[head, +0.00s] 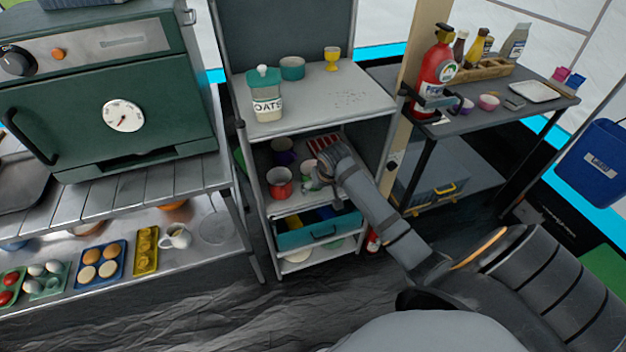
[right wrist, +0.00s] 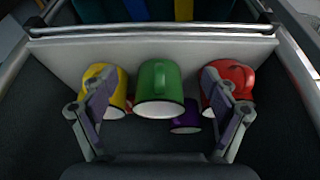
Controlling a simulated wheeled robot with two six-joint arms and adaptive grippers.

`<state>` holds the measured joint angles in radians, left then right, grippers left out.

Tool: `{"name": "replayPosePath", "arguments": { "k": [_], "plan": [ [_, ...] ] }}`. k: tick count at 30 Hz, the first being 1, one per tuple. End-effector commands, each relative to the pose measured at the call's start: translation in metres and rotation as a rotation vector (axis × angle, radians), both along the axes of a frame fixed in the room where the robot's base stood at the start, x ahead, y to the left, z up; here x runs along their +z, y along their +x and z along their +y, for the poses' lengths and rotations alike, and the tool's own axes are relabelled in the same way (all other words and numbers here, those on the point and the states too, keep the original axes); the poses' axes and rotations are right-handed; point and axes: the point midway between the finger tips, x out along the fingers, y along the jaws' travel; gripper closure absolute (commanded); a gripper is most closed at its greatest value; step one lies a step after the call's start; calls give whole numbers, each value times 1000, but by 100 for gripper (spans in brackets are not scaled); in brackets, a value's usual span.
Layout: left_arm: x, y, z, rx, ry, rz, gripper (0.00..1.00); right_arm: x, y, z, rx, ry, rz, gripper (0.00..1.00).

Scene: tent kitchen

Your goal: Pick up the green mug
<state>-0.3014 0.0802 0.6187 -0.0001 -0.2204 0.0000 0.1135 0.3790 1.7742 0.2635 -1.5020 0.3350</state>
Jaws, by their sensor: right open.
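The green mug (right wrist: 158,82) is in the middle of the right wrist view, with its handle toward me and its pale rim low in the picture. My right gripper (right wrist: 157,90) is open, with one finger on each side of the mug and gaps between. In the head view my right gripper (head: 316,177) reaches into the middle shelf of the rack. There the green mug cannot be made out clearly behind the gripper. My left gripper is not in view.
A yellow mug (right wrist: 113,92) and a red mug (right wrist: 232,85) stand close beside the fingers; a purple mug (right wrist: 186,118) is near the green one. The red mug also shows in the head view (head: 279,184). The upper shelf (head: 325,108) is overhead, a teal drawer (head: 318,234) below.

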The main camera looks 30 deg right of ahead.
Motion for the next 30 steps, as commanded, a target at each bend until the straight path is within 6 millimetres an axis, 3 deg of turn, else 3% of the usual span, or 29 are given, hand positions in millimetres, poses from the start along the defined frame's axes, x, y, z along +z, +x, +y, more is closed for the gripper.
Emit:
{"name": "replayPosePath", "arguments": {
  "k": [3, 9, 16, 19, 24, 30],
  "plan": [
    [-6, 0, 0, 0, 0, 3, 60, -1, 30, -8, -2, 1, -2, 13],
    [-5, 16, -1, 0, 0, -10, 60, -1, 56, -16, -1, 1, 1, 13],
    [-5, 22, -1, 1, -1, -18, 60, -1, 66, -18, 0, 1, -1, 13],
    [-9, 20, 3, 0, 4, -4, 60, -20, 72, -20, -1, 1, 4, 13],
    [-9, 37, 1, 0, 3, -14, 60, -43, 82, -22, 1, 1, 1, 13],
    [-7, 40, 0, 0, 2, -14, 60, -47, 84, -23, 1, 0, 0, 13]
  ]
}}
